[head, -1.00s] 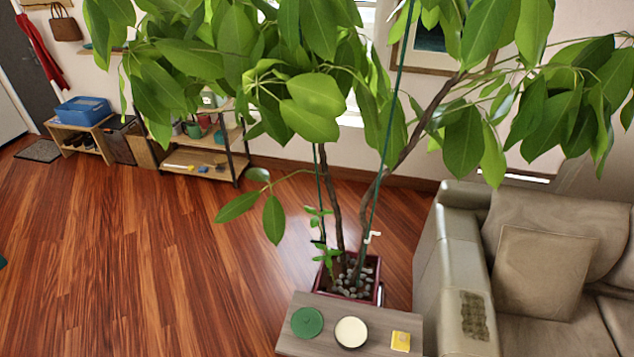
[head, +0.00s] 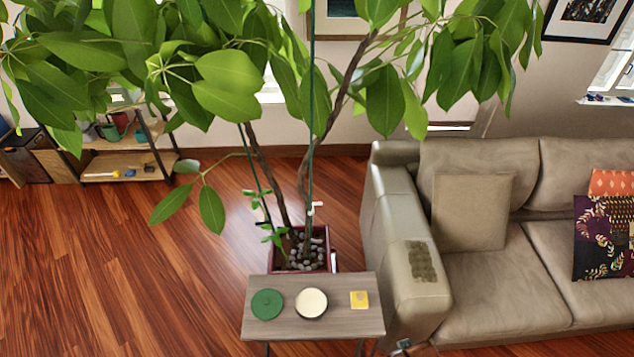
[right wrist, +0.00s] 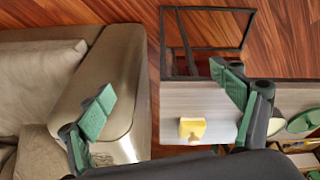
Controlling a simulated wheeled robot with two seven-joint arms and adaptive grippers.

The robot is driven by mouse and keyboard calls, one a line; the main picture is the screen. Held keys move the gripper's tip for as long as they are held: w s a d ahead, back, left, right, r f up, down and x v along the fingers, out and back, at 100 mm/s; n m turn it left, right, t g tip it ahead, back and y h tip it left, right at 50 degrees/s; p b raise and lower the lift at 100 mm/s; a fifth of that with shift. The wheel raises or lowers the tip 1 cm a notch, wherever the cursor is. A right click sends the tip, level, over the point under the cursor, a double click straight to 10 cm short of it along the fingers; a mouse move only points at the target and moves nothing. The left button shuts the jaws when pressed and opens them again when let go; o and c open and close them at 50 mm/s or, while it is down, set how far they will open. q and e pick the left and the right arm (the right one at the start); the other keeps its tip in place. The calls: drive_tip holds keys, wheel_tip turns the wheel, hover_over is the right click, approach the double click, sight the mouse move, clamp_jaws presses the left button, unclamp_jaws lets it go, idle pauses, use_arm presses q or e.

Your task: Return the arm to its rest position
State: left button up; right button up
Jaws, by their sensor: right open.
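My right gripper (right wrist: 163,84) shows in the right wrist view. Its two fingers with green pads are spread wide apart and nothing is between them. It is over the gap between the sofa arm and the small side table (right wrist: 180,104). A yellow item (right wrist: 192,130) lies on the table beside the right finger. Neither gripper can be made out in the head view, and my left gripper is not seen.
The side table (head: 312,329) holds a green round lid (head: 267,304), a cream-topped round container (head: 311,303) and the yellow item (head: 359,299). A potted plant (head: 320,235) stands behind it. A beige sofa (head: 490,265) is on the right. Open wood floor (head: 90,270) lies left.

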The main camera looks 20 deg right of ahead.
drive_tip(key=s+a+f+g+b, duration=0.1)
drive_tip(key=s+f, duration=0.3)
drive_tip(key=f, duration=0.9)
drive_tip(key=s+f+b, duration=0.1)
drive_tip(key=s+f, duration=0.2)
drive_tip(key=f, duration=1.1)
drive_tip(key=s+f+n+g+b, duration=0.1)
drive_tip(key=s+f, duration=1.1)
drive_tip(key=s, duration=0.4)
drive_tip(key=shift+f+y, duration=0.25)
drive_tip(key=shift+y, duration=0.05)
drive_tip(key=shift+o, duration=0.5)
